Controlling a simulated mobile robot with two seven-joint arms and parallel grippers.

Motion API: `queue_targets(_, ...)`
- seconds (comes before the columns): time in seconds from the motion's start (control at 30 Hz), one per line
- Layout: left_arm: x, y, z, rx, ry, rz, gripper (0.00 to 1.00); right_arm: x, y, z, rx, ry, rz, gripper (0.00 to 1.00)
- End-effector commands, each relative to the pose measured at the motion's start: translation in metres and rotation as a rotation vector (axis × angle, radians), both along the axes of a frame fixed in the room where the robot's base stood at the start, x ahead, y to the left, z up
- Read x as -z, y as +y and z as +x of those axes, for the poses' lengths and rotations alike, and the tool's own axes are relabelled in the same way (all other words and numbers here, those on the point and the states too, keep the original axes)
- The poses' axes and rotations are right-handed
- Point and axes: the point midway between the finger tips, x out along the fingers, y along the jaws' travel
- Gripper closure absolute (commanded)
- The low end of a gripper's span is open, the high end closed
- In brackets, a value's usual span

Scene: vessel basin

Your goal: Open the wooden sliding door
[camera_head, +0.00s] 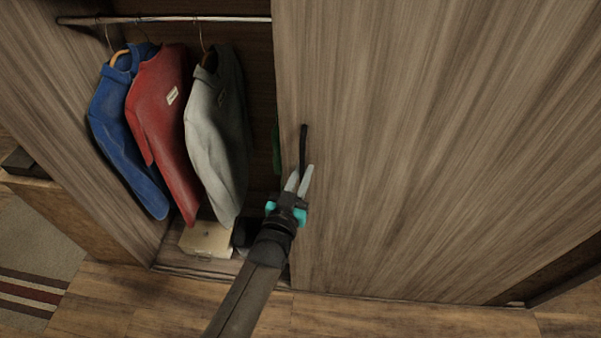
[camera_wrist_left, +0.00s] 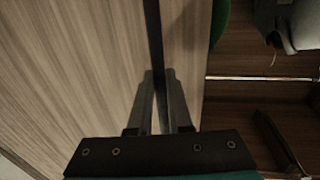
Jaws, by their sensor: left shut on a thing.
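The wooden sliding door (camera_head: 430,150) covers the right side of the wardrobe, and the left side stands uncovered. A dark vertical handle (camera_head: 303,145) sits near the door's left edge. My left gripper (camera_head: 299,178) is at the lower part of this handle. In the left wrist view, the handle (camera_wrist_left: 154,40) runs down between the fingers of my left gripper (camera_wrist_left: 160,95), which is shut on it. The door (camera_wrist_left: 80,70) fills the left of that view. My right gripper is not in view.
Blue (camera_head: 122,130), red (camera_head: 162,125) and grey (camera_head: 216,140) garments hang from a metal rail (camera_head: 170,19) in the uncovered part. A pale box (camera_head: 207,240) lies on the wardrobe floor. Part of a green item (camera_head: 276,150) shows beside the door's edge. A striped rug (camera_head: 40,265) lies at left.

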Motion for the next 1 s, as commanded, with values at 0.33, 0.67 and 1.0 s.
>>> queue_targets(0.33, 0.0, 0.0, 0.0, 0.001, -0.001, -0.001, 0.53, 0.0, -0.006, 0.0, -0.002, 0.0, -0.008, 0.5)
queue_targets(0.67, 0.001, 0.001, -0.004, 0.001, 0.001, -0.001, 0.53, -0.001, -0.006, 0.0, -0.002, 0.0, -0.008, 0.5)
queue_targets(1.0, 0.001, 0.012, -0.051, 0.001, 0.002, -0.001, 0.53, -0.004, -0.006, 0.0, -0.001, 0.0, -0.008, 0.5)
